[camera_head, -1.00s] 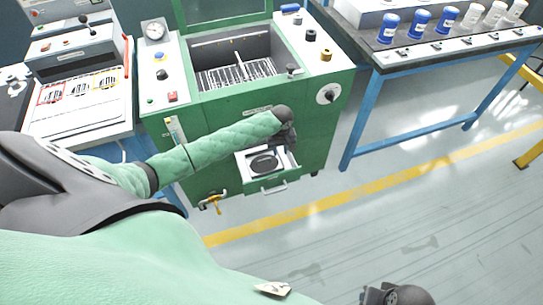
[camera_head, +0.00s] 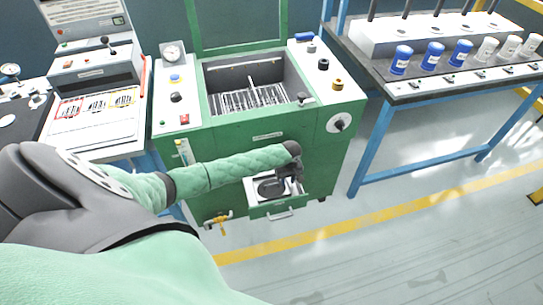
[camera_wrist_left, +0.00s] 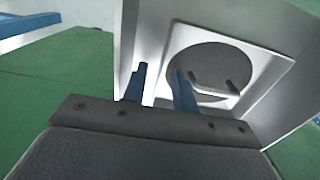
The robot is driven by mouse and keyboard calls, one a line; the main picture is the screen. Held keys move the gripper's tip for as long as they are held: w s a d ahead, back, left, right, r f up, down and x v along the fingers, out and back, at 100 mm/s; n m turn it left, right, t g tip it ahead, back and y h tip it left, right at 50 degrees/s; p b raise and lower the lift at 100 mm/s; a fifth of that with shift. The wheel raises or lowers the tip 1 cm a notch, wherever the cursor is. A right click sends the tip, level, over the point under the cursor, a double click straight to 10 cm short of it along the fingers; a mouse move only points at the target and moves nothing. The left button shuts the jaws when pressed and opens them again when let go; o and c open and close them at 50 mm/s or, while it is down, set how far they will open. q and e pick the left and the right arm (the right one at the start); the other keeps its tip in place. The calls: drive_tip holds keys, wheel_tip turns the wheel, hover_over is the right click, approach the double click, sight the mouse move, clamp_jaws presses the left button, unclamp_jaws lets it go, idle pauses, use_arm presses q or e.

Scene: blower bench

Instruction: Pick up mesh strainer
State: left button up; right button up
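A small open drawer (camera_head: 281,210) sticks out of the green machine's front in the head view. A dark round shape (camera_head: 270,188) shows in its pale inside; I cannot tell whether it is the mesh strainer or an opening. The left wrist view shows the white drawer insert (camera_wrist_left: 270,48) with a round opening and a light bar with dark ends at it. No mesh is clearly visible. My left gripper (camera_head: 294,172) is at the drawer's back right. In the left wrist view its two blue fingers (camera_wrist_left: 163,88) are apart with nothing clear between them. My right gripper is out of view.
The green machine (camera_head: 265,150) has an open basin (camera_head: 245,75) on top and a yellow-handled valve (camera_head: 218,220) low in front. A blue-legged bench (camera_head: 375,150) with blue and white jars stands at right. The floor in front is clear.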

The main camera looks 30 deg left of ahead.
use_arm(q)
drive_tip(key=shift+f, duration=0.15)
clamp_jaws()
drive_tip(key=shift+s, duration=0.1)
